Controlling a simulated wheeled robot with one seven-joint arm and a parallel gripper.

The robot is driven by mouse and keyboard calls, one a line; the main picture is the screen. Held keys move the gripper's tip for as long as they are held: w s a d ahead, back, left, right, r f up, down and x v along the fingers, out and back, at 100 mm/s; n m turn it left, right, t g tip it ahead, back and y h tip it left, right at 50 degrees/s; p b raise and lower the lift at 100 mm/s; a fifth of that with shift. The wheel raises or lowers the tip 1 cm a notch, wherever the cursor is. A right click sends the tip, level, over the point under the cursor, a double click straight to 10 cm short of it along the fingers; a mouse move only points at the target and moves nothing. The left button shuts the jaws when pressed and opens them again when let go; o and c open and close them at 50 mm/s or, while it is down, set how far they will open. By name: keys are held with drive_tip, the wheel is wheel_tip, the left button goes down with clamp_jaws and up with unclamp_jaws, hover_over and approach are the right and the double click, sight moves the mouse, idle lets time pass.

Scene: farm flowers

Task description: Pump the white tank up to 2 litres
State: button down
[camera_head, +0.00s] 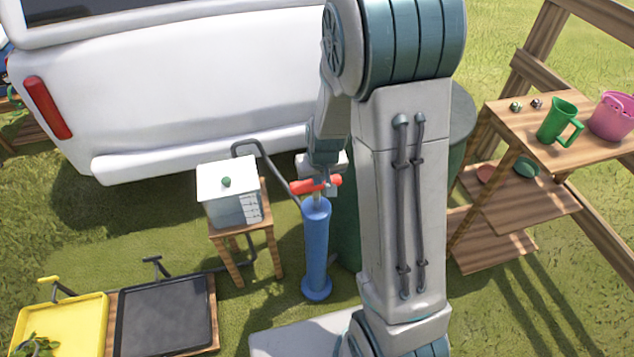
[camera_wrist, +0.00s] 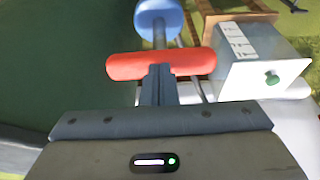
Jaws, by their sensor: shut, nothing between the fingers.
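The white tank (camera_head: 228,200) stands on a small wooden stool, with a white lid, a green knob and a marked scale on its side. It also shows in the wrist view (camera_wrist: 240,75); I cannot read its level. A blue pump (camera_head: 317,250) stands upright on the grass right of the stool. Its red handle (camera_head: 308,186) sits a little above the pump body on a short visible rod. My gripper (camera_wrist: 158,72) is shut and empty, its fingertips over the middle of the red handle (camera_wrist: 130,66). Whether they touch it is unclear.
A dark hose (camera_head: 265,152) curves between tank and pump. A white vehicle (camera_head: 190,90) stands behind. A yellow tray (camera_head: 60,325) and a black tray (camera_head: 165,315) are at front left. Wooden shelves (camera_head: 585,150) at right hold a green jug (camera_head: 556,120) and a pink bucket (camera_head: 612,118).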

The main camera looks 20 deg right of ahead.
drive_tip(key=v, duration=0.6)
drive_tip(key=shift+r+p, duration=0.35)
idle(0.3)
